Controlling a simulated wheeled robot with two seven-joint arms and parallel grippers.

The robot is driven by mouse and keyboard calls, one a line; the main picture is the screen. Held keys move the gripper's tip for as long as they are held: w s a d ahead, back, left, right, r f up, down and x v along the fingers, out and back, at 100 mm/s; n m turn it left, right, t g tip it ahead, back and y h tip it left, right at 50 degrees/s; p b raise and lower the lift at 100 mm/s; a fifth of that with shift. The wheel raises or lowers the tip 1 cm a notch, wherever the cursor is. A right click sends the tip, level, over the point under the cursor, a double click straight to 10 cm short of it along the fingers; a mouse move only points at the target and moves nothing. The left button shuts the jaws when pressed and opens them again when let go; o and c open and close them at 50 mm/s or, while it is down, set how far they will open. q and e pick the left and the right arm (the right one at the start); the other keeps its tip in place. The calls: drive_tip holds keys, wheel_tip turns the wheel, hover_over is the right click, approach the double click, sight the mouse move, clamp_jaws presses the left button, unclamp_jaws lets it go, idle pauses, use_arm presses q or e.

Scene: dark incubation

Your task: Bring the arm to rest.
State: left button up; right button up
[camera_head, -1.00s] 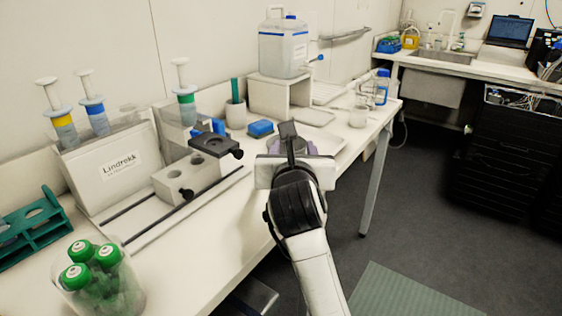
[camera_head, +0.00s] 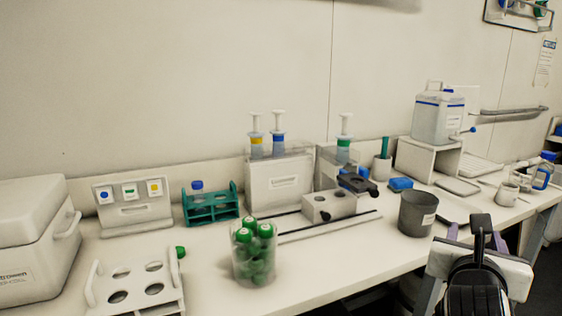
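One arm of mine comes in from the bottom right, with its gripper (camera_head: 478,240) at the front edge of the white bench (camera_head: 350,268). The gripper is seen from behind, its wrist hides the fingers, and I cannot tell whether it is open or shut. It stands to the right of a dark grey cup (camera_head: 416,214) and appears apart from it. No other arm of mine shows.
A beaker of green-capped tubes (camera_head: 256,255), a white rack (camera_head: 134,288) and a white box (camera_head: 36,240) stand at left. Behind are a teal rack (camera_head: 210,207) and a dispenser with syringes (camera_head: 279,183). The front middle of the bench is clear.

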drive_tip(key=s+d+r+n+t+h, duration=0.2)
drive_tip(key=d+r+n+h, duration=0.35)
drive_tip(key=d+r, duration=0.65)
drive_tip(key=a+f+n+t+y, duration=0.5)
drive_tip(key=a+f+n+y, duration=1.6)
drive_tip(key=n, duration=1.1)
drive_tip(key=s+a+f+n+g+h, duration=0.1)
drive_tip(key=s+f+n+g, duration=0.35)
drive_tip(key=f, duration=0.65)
drive_tip(key=s+a+f+n+g+h, duration=0.1)
drive_tip(key=s+f+n+g, duration=0.35)
drive_tip(key=f, duration=0.75)
drive_tip(key=s+d+f+n+g+h, duration=0.3)
drive_tip(key=s+d+f+g, duration=0.15)
drive_tip(key=s+f, duration=0.9)
use_arm(q)
drive_tip(key=shift+w+r, duration=0.2)
drive_tip(key=shift+w, duration=1.05)
use_arm(e)
drive_tip(key=a+r+m+t+y, duration=0.1)
drive_tip(key=a+m, duration=0.4)
drive_tip(key=a, duration=0.6)
drive_tip(key=shift+w+a+r+t, duration=0.3)
drive_tip(key=shift+w+a+t, duration=0.1)
drive_tip(key=shift+t, duration=0.05)
